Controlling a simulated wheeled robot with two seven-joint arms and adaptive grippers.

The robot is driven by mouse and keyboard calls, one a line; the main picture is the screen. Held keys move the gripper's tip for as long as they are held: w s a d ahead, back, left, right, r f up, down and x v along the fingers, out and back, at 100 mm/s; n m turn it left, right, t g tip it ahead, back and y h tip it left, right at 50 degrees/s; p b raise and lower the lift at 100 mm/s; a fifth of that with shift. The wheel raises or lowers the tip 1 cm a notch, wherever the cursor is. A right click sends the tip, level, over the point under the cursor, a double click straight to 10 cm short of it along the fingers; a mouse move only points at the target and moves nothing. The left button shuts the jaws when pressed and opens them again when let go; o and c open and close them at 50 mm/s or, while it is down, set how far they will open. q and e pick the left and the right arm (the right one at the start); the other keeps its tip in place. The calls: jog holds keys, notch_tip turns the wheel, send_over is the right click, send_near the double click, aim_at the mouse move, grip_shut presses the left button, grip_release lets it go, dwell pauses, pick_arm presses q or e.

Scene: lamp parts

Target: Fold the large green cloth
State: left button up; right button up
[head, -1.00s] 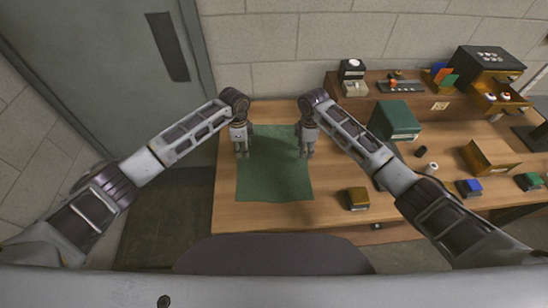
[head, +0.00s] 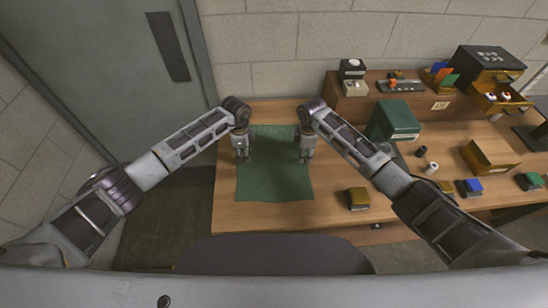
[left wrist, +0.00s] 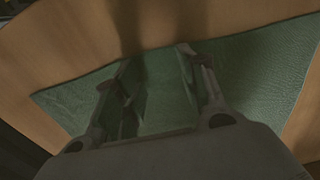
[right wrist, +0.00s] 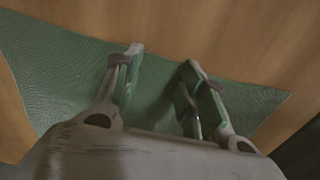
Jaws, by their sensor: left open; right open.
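The large green cloth (head: 274,175) lies spread flat on the left part of the wooden table. It also shows in the left wrist view (left wrist: 262,75) and in the right wrist view (right wrist: 65,65). My left gripper (head: 243,158) is open over the cloth's left side, towards the back. In the left wrist view its fingers (left wrist: 158,75) straddle cloth near an edge. My right gripper (head: 305,158) is open over the cloth's right side, level with the left one. In the right wrist view its fingers (right wrist: 163,75) are spread over the cloth near an edge. Whether the fingertips touch the cloth is unclear.
A dark green box (head: 396,121) stands right of my right forearm. A yellow-and-black block (head: 357,198) sits right of the cloth near the front edge. A wooden shelf (head: 440,104) with small items is at the back right. A chair back (head: 272,255) is in front.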

pick_arm(q)
jog(key=shift+f, duration=0.2)
pick_arm(e)
jog(key=shift+f, duration=0.1)
pick_arm(q)
jog(key=shift+c, duration=0.5)
pick_arm(e)
jog(key=shift+c, duration=0.5)
pick_arm(q)
jog(key=c, duration=0.5)
pick_arm(e)
jog(key=c, duration=0.5)
pick_arm(q)
jog(key=shift+f, duration=0.1)
grip_shut()
pick_arm(e)
jog(key=shift+s+f, duration=0.1)
jog(key=shift+f, duration=0.05)
grip_shut()
pick_arm(q)
jog(key=shift+s, duration=0.1)
pick_arm(e)
jog(key=shift+d, duration=0.1)
pick_arm(q)
jog(key=shift+a+r, duration=0.1)
jog(key=shift+r, duration=0.1)
pick_arm(e)
jog(key=shift+r, duration=0.2)
